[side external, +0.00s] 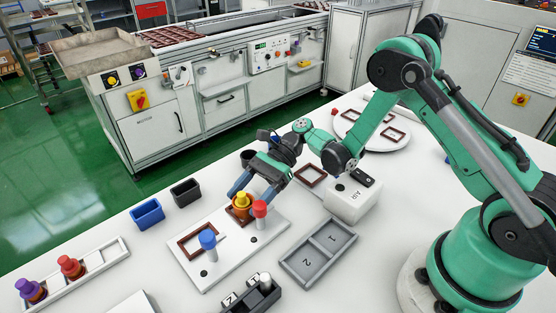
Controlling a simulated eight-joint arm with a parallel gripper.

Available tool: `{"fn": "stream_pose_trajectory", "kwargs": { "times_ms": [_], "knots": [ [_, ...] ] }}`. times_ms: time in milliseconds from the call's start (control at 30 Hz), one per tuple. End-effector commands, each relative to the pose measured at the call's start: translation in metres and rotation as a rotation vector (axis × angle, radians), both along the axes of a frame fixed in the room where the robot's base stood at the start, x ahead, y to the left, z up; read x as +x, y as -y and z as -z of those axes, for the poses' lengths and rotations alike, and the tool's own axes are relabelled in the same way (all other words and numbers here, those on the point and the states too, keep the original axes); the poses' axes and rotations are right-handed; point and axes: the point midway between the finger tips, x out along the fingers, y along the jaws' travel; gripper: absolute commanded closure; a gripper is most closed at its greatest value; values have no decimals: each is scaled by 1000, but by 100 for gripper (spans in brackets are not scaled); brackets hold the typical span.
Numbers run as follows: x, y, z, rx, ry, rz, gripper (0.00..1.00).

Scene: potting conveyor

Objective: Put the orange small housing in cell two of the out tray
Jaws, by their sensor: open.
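An orange housing (239,214) with a yellow top stands on a white plate (232,260), partly hidden by my gripper. My gripper (252,196) is open, its blue fingers apart and pointing down close around the yellow-topped housing. I cannot tell whether the fingers touch it. The grey out tray (292,273) lies to the right of the plate, with cells marked 1 and 2. Cell 2 is the nearer one; both cells look empty.
A red-topped peg (260,210) stands right beside my gripper, and a blue-topped peg (208,240) stands nearer. Blue (147,214) and black (186,192) bins stand left. A rack (103,258) holds purple and red parts.

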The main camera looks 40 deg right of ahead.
Motion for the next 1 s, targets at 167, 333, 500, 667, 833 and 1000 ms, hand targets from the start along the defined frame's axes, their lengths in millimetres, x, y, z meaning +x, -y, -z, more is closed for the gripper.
{"fn": "stream_pose_trajectory", "kwargs": {
  "times_ms": [167,333,500,667,833,1000],
  "knots": [
    [0,-1,0,0,0,0,33],
    [0,0,0,-1,1,0,70],
    [0,0,0,-1,1,0,100],
    [0,0,0,-1,1,0,100],
    [0,0,-5,-1,1,0,100],
    [0,0,-20,-1,1,0,100]
  ]
}}
